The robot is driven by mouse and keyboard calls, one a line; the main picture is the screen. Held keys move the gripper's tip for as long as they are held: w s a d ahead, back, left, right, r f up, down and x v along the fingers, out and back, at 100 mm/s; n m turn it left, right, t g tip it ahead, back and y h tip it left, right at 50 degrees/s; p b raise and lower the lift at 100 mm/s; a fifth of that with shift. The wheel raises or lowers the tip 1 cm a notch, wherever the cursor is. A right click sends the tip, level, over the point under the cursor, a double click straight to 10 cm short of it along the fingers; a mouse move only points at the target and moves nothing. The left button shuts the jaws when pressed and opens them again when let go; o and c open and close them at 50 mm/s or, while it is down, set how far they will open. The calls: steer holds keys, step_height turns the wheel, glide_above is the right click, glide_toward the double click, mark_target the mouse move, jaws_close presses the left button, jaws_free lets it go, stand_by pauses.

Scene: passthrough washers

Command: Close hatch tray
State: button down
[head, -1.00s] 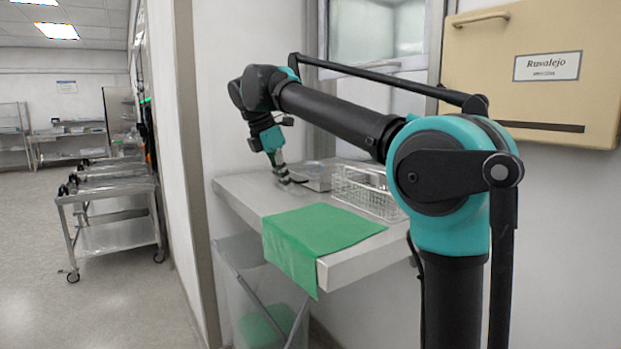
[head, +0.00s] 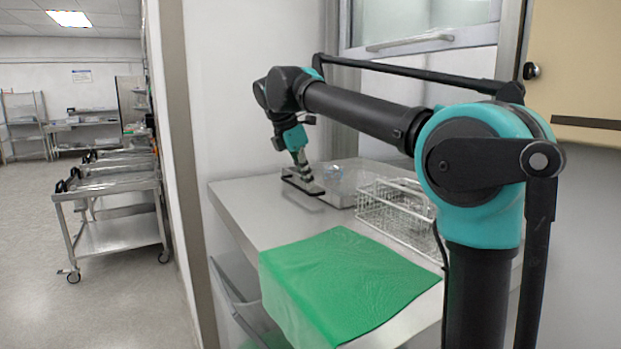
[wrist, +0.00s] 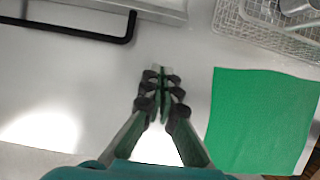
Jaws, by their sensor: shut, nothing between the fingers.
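A shallow metal tray (head: 342,198) sits on the pale counter (head: 240,203) below the hatch. Clear wrapped contents appear to lie in it. A black bar handle (head: 297,184) shows at its left; it also shows at the upper left of the wrist view (wrist: 85,35). My gripper (head: 312,188) is shut and empty, pointing down beside the tray and its handle. In the wrist view the closed fingertips (wrist: 160,72) are over bare counter, to the right of and nearer than the handle, apart from it. Whether they touch the counter cannot be told.
A wire basket (head: 398,214) stands right of the tray. A green cloth (head: 340,275) drapes over the counter's front edge. The hatch window (head: 420,22) with a bar handle is above the counter. A cream cabinet is at right; metal carts (head: 110,210) stand at left.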

mark_target(332, 208)
steer(key=x, duration=0.7)
steer(key=shift+w+d+f, duration=0.1)
steer(key=shift+w+d, duration=0.6)
steer(key=shift+d, duration=0.35)
steer(key=shift+w+d, duration=0.45)
steer(key=shift+d, duration=0.2)
